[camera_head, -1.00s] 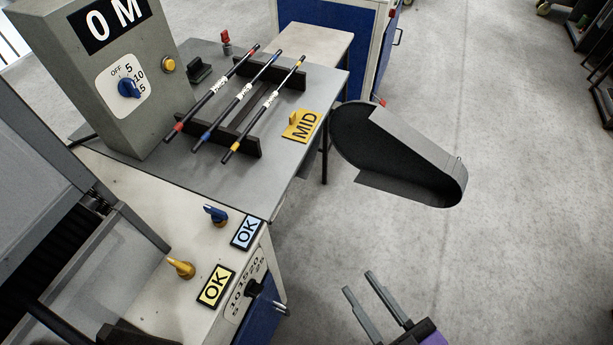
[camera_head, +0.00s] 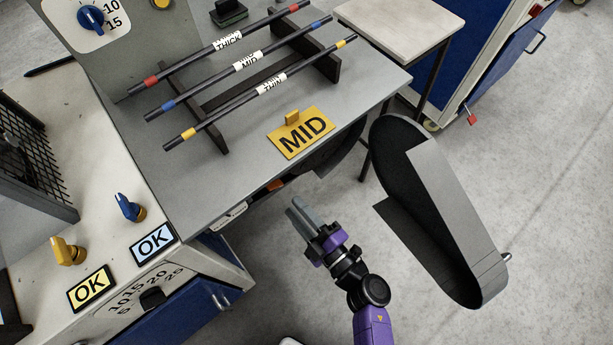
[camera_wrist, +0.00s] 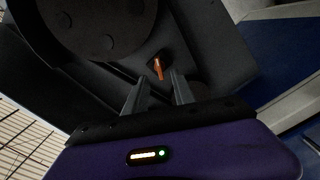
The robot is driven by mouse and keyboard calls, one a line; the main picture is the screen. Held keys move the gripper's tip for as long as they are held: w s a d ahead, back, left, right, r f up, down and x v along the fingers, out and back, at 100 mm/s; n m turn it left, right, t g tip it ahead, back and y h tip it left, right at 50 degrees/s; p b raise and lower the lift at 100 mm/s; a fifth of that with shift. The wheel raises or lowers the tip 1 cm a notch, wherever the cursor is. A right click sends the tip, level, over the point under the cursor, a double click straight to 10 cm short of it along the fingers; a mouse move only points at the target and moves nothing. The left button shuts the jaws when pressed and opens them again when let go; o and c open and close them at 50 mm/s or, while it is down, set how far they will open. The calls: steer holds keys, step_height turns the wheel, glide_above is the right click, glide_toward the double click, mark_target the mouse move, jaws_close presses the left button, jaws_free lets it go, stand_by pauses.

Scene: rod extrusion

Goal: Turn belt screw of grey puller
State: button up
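An orange screw handle (camera_wrist: 158,67) shows in the wrist view, on a dark housing beside a dark round wheel (camera_wrist: 95,25). In the head view, a small orange part (camera_head: 275,185) shows under the front edge of the grey machine top (camera_head: 222,185); I cannot tell surely that it is the same screw. My gripper (camera_head: 297,206) is beside and below that edge, pointing toward the machine. In the wrist view its two fingers (camera_wrist: 158,84) are apart with nothing between them, and the orange handle lies just beyond the tips, apart from them.
A yellow MID plate (camera_head: 302,133) and a rack with three marked rods (camera_head: 247,62) are on the machine top. A grey open cover (camera_head: 455,215) stands out at right. A control panel with OK plates (camera_head: 152,243) is at lower left. Bare floor lies at lower right.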

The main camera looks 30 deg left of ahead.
mark_target(276, 188)
steer(key=b+x, duration=0.1)
steer(key=x, duration=0.7)
steer(key=shift+s+r+b, duration=0.15)
steer(key=shift+s+b, duration=0.05)
steer(key=shift+b, duration=0.15)
jaws_close()
